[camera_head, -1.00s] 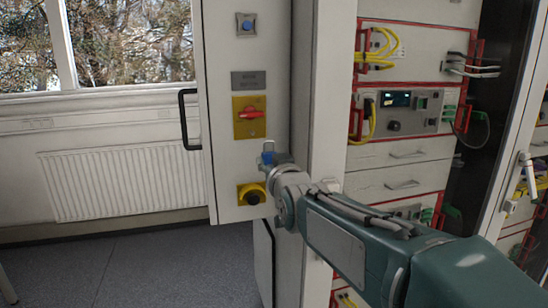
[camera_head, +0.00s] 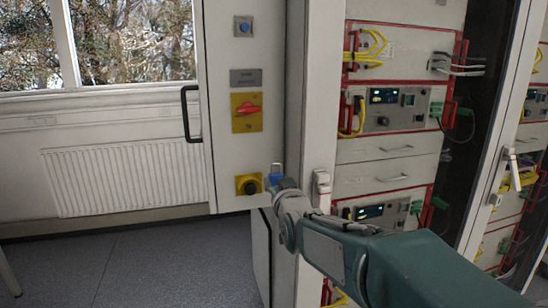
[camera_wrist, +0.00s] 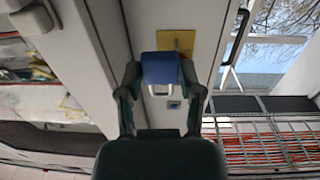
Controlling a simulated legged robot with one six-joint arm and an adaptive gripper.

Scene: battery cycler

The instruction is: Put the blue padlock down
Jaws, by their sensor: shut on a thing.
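The blue padlock (camera_wrist: 160,67) is in my gripper (camera_wrist: 160,82) in the wrist view, with a finger on each side of its blue body. Its pale shackle (camera_wrist: 160,89) shows beside the body, towards the palm. In the head view the padlock (camera_head: 276,170) is small, at the end of my arm, in front of the cabinet's front near its right edge. It is to the right of the yellow-backed black knob. My gripper (camera_head: 277,178) is shut on it. Fine contact is too small to see in the head view.
The cabinet panel carries a red switch on a yellow plate (camera_head: 247,112), a black knob on yellow (camera_head: 249,184), a blue button (camera_head: 244,26) and a black handle (camera_head: 190,114). Racks with cables (camera_head: 400,110) stand at right. Open grey floor (camera_head: 130,262) lies at lower left.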

